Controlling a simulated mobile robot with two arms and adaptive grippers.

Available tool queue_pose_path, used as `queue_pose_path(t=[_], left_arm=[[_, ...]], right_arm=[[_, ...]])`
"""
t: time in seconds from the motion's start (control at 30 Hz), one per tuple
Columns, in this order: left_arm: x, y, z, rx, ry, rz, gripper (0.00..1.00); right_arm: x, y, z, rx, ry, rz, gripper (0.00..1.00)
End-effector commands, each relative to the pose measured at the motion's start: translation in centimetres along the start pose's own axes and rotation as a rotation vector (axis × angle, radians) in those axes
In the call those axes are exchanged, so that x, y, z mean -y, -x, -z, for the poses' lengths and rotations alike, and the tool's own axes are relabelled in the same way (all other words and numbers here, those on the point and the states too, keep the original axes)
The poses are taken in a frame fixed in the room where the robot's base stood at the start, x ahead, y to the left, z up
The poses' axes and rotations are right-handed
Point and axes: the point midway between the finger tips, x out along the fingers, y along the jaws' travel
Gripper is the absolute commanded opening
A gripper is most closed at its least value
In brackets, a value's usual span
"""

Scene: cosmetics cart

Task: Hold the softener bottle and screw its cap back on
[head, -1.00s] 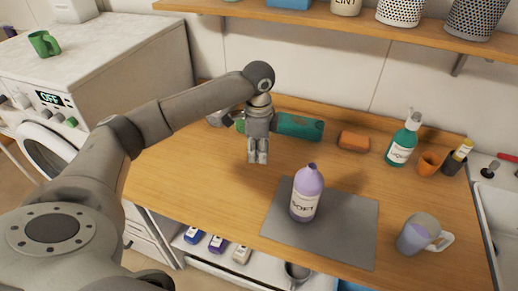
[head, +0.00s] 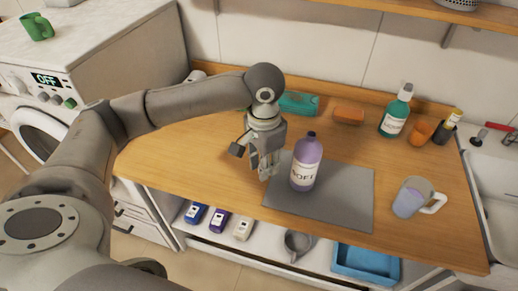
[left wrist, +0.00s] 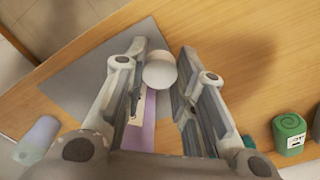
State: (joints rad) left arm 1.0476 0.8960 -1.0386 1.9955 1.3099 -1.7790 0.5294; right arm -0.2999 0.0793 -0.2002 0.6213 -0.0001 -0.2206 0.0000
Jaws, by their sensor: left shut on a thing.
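The purple softener bottle (head: 306,170) stands upright on the grey mat (head: 345,200). Its dark neck has no cap on it. My left gripper (head: 265,172) points down just left of the bottle, apart from it as far as I can tell. In the left wrist view a round whitish cap (left wrist: 160,70) sits between the fingers, and the gripper is shut on it. The bottle (left wrist: 148,125) shows in that view as a purple strip, partly behind the left finger. My right gripper is not in view.
The sink (head: 498,200) is at right. The counter left of the mat is clear.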

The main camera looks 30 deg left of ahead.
Motion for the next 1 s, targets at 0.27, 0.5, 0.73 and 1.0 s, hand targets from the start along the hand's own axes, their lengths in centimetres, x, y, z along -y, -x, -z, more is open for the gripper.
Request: queue_pose_path(t=[0.27,0.5,0.73,1.0], left_arm=[[-4.8,0.2,-3.2,0.009,0.304,0.003,0.16],[-6.5,0.2,-4.8,0.018,0.439,0.005,0.16],[-6.6,0.3,-4.9,0.019,0.456,0.005,0.16],[-6.6,0.2,-4.9,0.019,0.455,0.005,0.16]], right_arm=[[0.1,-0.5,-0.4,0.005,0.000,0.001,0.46],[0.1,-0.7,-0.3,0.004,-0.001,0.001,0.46],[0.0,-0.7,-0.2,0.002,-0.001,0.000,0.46],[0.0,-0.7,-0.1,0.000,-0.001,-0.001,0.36]])
